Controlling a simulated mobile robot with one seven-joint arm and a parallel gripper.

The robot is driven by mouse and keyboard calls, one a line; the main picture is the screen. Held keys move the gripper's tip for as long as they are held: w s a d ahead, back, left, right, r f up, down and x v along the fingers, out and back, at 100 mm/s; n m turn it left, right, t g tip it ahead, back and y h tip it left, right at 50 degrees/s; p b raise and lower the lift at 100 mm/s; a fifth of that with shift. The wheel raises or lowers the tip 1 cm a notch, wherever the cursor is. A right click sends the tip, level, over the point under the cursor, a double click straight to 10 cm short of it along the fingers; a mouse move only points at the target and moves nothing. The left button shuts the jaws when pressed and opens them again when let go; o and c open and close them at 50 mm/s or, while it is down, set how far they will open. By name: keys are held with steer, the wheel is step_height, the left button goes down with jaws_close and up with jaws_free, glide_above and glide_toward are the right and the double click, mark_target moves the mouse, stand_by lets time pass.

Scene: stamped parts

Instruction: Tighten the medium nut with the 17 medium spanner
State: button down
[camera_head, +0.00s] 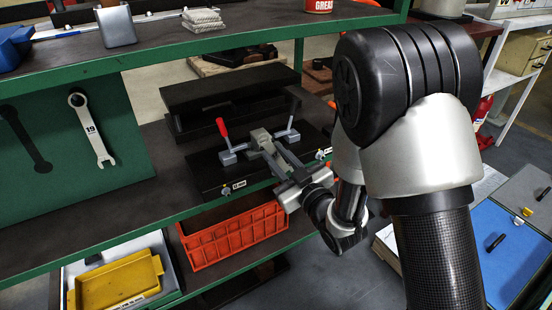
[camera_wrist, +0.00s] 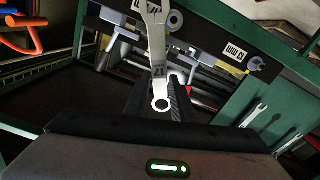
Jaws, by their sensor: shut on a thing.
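A steel spanner marked 17 (camera_wrist: 160,70) is held between the dark fingers of my gripper (camera_wrist: 166,92), ring end towards me and open end away. In the head view my gripper (camera_head: 287,167) is above the front of the black fixture (camera_head: 205,170). The spanner cannot be made out clearly there. In the wrist view a round metal nut (camera_wrist: 175,20) is just right of the spanner's open end, beside a white label partly behind the jaw. I cannot tell whether they touch. A second nut (camera_wrist: 255,64) sits by another label. Which nut is medium is not clearly readable.
A red-handled clamp (camera_head: 222,128) stands on the fixture near my gripper. A spanner marked 19 (camera_head: 90,130) hangs on the green panel beside an empty black outline. An orange crate (camera_head: 235,238) stands below. The green upper shelf edge (camera_head: 200,48) crosses above the work space.

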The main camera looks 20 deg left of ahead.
steer(key=w+d+m, duration=0.4)
steer(key=w+m, duration=0.1)
steer(key=m, duration=0.5)
steer(key=shift+w+d+f+p, duration=0.15)
steer(key=shift+f+p, duration=0.15)
steer(key=shift+f, duration=0.1)
stand_by(0.4)
steer(key=r+p, duration=0.1)
steer(key=w+d+r, duration=0.1)
steer(key=r, duration=0.1)
steer(key=r+p, duration=0.1)
steer(key=shift+w+d+r+p, duration=0.15)
steer(key=shift+w+r+p, duration=0.2)
steer(key=shift+w+r, duration=0.05)
stand_by(0.6)
